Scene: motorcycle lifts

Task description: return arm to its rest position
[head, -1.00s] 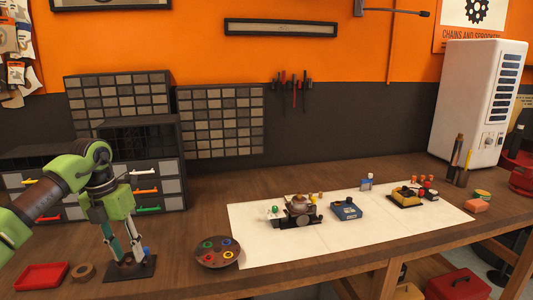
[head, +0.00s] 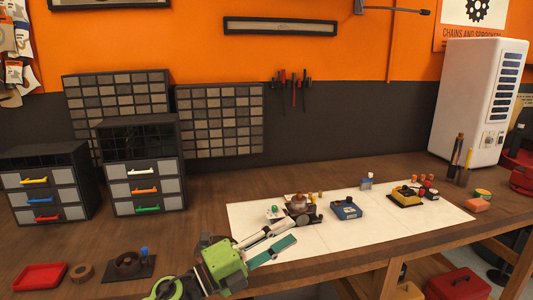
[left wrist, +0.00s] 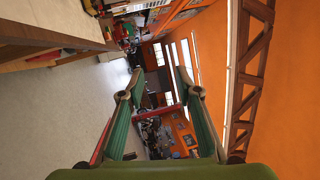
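My left gripper (head: 296,231) has a green body and grey and teal fingers. In the head view it reaches in from the bottom edge, over the front of the bench and the near left part of the white mat (head: 357,238). Its fingers point right and away, towards a small mechanical assembly (head: 299,205); I cannot tell its height above the mat. In the left wrist view the fingers (left wrist: 159,74) stand apart with nothing between them. The round tray of coloured rings is hidden in the head view. My right gripper is not in view.
A black base with a round cup (head: 127,264), a brown ring (head: 81,271) and a red tray (head: 40,277) lie on the left. Drawer units (head: 144,207) stand behind. A blue box (head: 346,209) and a yellow block (head: 405,197) are on the mat.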

